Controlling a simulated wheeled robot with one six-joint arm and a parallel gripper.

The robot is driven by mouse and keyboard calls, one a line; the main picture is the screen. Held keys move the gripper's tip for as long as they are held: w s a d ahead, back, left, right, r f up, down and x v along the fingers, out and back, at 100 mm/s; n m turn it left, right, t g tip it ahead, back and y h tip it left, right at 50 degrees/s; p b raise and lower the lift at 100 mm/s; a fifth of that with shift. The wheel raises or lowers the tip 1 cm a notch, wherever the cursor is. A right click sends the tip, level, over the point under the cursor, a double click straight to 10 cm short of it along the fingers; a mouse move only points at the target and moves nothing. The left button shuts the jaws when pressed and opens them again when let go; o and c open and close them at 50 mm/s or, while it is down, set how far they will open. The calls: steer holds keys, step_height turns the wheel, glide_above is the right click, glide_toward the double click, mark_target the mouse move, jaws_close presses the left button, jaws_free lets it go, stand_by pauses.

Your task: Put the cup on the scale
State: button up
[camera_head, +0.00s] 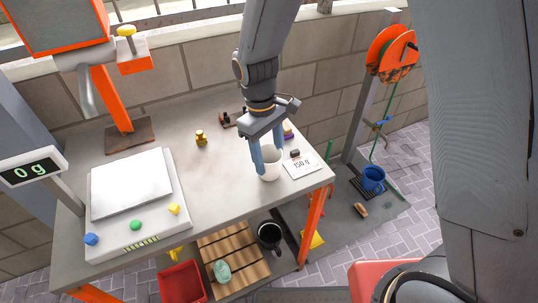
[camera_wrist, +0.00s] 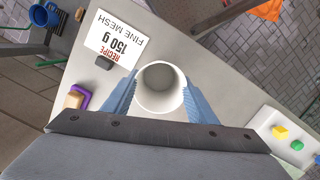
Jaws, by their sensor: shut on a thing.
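The white cup (camera_head: 269,167) is upright at the right part of the grey bench. My gripper (camera_head: 269,160) points down with its blue fingers on either side of the cup and is shut on it. In the wrist view the cup (camera_wrist: 160,88) sits between my blue fingers (camera_wrist: 157,97), and its inside looks empty. I cannot tell whether the cup's base touches the bench. The scale (camera_head: 130,187) stands at the left of the bench with a bare white plate. Its display (camera_head: 31,170) reads 0 g.
A recipe card (camera_head: 302,164) reading 150 g lies right of the cup. A small brass weight (camera_head: 201,138) stands at the bench's middle. An orange-framed press (camera_head: 118,100) stands behind the scale. The bench (camera_head: 225,185) is clear between cup and scale.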

steer(key=shift+f, duration=0.15)
steer(key=o, duration=1)
